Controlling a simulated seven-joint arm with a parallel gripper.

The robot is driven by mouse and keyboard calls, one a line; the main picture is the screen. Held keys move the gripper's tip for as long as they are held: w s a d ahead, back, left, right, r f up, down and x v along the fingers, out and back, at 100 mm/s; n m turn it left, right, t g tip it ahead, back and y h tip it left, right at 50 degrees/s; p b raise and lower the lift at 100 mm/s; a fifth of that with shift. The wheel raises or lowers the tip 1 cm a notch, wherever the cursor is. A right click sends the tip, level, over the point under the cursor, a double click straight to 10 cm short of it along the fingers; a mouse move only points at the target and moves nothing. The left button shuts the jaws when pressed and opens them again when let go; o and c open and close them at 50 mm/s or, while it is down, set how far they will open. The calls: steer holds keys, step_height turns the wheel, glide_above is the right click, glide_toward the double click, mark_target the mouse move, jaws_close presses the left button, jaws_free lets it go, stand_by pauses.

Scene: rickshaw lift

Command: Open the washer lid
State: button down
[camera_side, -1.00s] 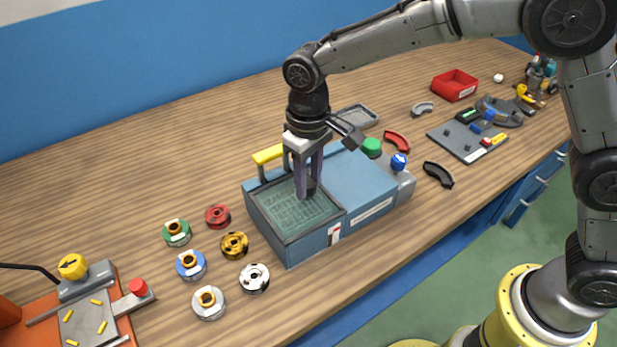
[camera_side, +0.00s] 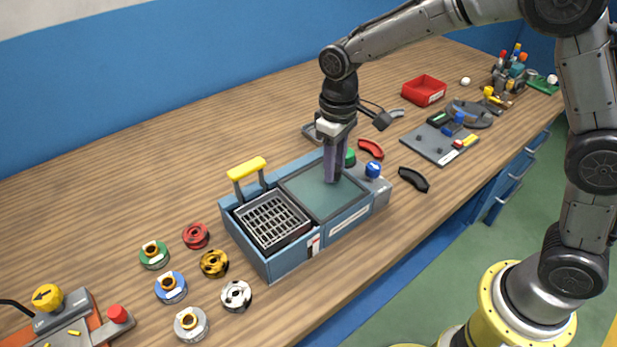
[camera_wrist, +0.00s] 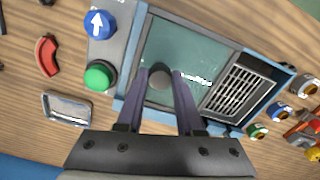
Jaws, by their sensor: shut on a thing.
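The washer is a blue box (camera_side: 287,267) on the bench. Its framed greenish lid (camera_side: 315,192) lies over the right part of the box. The left compartment is uncovered and shows a dark basket (camera_side: 270,220). My gripper (camera_side: 332,182) points down at the far right part of the lid. In the wrist view my gripper (camera_wrist: 160,78) has its fingers either side of a round grey knob (camera_wrist: 160,80) on the lid (camera_wrist: 185,50) and is shut on it. The fingers partly hide the knob in the side view.
A yellow handle (camera_side: 247,168) stands at the washer's back left. A green button (camera_side: 350,157) and a blue knob (camera_side: 373,170) sit at its right end. Several coloured round parts lie left of the washer. A grey board (camera_side: 438,147) lies to the right.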

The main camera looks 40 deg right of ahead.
steer(key=shift+d, duration=0.65)
steer(key=c, duration=0.5)
jaws_free()
steer(key=shift+c, duration=0.2)
steer(key=shift+r, duration=0.1)
steer(key=shift+r, duration=0.3)
step_height(320, 180, up, 13)
